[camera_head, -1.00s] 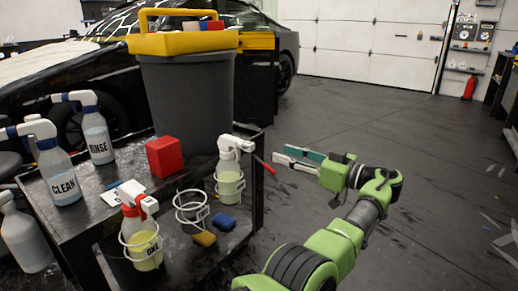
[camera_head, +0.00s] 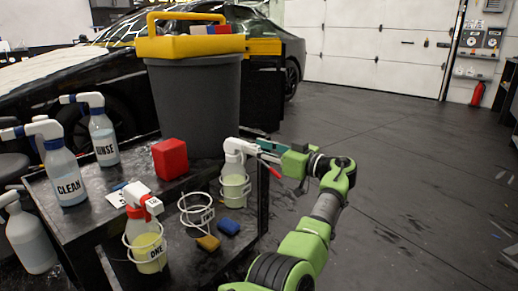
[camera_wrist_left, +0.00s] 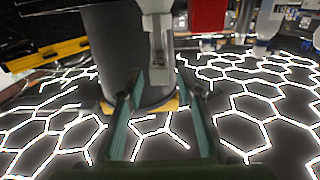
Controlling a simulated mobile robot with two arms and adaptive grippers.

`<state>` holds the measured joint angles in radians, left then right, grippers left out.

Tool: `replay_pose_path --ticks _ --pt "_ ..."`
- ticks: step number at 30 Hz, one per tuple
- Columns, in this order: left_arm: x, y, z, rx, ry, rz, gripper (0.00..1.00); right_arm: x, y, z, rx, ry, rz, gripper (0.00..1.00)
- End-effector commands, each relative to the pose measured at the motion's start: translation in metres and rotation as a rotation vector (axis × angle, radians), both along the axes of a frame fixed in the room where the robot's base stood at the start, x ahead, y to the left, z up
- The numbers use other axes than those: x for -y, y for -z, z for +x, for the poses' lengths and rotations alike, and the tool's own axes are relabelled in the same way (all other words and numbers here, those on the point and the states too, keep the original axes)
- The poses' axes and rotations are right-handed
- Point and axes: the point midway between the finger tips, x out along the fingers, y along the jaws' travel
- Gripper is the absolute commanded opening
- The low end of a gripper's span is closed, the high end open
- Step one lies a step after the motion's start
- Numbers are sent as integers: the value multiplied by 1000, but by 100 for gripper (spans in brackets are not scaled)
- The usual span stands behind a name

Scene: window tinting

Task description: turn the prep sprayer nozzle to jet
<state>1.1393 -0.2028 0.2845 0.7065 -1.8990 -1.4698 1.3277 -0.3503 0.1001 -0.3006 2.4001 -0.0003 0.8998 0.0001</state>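A white-headed spray bottle (camera_head: 235,185) with pale yellow-green liquid stands upright in a white wire ring at the cart's right side. Its label is not readable. My left gripper (camera_head: 262,149) is right of its white spray head (camera_head: 236,148), close to it. In the left wrist view, the green-padded fingers (camera_wrist_left: 160,92) are spread apart, with the white sprayer part (camera_wrist_left: 158,42) in the gap or just beyond; contact cannot be told. The nozzle setting is too small to read. A red rod-like part (camera_head: 269,171) shows just below the gripper. My right gripper is not in view.
A red-headed bottle (camera_head: 147,245) sits in another ring, left of an empty ring (camera_head: 196,212). CLEAN (camera_head: 66,178) and RINSE (camera_head: 103,137) bottles, a red block (camera_head: 169,158) and a grey bucket (camera_head: 195,110) stand nearby. Floor right of the cart is clear.

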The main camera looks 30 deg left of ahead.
Motion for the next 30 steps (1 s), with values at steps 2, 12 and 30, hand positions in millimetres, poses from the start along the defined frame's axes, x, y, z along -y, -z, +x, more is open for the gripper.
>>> replay_pose_path --ticks 2,12,30 --pt "0 0 0 0 0 0 20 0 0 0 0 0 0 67" --pt "0 0 0 -7 0 1 0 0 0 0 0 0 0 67" --pt "1 -1 4 -365 0 30 0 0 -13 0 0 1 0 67"
